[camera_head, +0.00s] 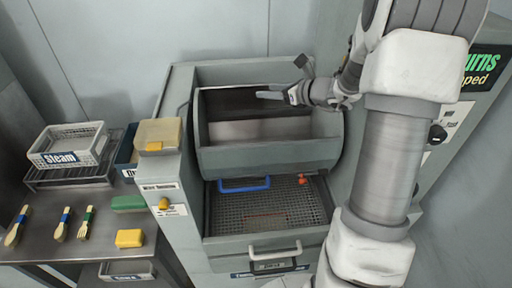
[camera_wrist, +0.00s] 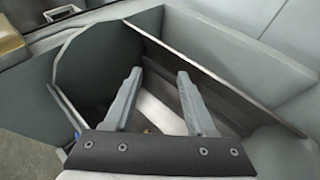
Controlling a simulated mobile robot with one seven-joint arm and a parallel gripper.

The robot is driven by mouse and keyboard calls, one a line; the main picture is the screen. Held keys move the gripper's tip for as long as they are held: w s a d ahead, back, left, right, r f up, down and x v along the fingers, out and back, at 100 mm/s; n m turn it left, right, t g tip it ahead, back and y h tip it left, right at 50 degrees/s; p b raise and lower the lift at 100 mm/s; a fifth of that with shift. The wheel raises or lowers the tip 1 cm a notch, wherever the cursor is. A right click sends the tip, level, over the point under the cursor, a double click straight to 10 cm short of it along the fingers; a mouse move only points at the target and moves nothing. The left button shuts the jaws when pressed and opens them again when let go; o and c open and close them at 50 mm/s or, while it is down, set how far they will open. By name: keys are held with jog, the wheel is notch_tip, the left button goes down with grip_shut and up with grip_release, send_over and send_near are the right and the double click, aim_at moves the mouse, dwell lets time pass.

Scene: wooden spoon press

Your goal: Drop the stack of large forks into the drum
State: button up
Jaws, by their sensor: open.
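The drum (camera_head: 265,158) is a grey open-topped trough in the machine; its wall also shows in the wrist view (camera_wrist: 105,65). My gripper (camera_head: 268,95) is over the drum's opening, and its fingers (camera_wrist: 155,85) are apart with nothing between the tips. A small tan bit shows low between the fingers in the wrist view, too small to identify. Three wooden utensil pieces lie on the left table: a longer one with a blue band (camera_head: 16,227), a shorter one with a blue band (camera_head: 63,224), and one with a green band (camera_head: 87,222). I cannot tell which are large forks.
A white basket labelled Steam (camera_head: 68,158) stands on a rack at the left. A yellow block (camera_head: 129,238) and a green block (camera_head: 128,203) lie on the table. Below the drum is a mesh tray (camera_head: 265,212) with a blue handle (camera_head: 244,185). My arm crosses the right side.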

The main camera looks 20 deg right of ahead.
jog(key=v, duration=1.7)
jog(key=shift+s+r+b, duration=0.15)
jog(key=shift+s+b, duration=0.05)
jog(key=shift+b, duration=0.2)
jog(key=shift+d, duration=0.1)
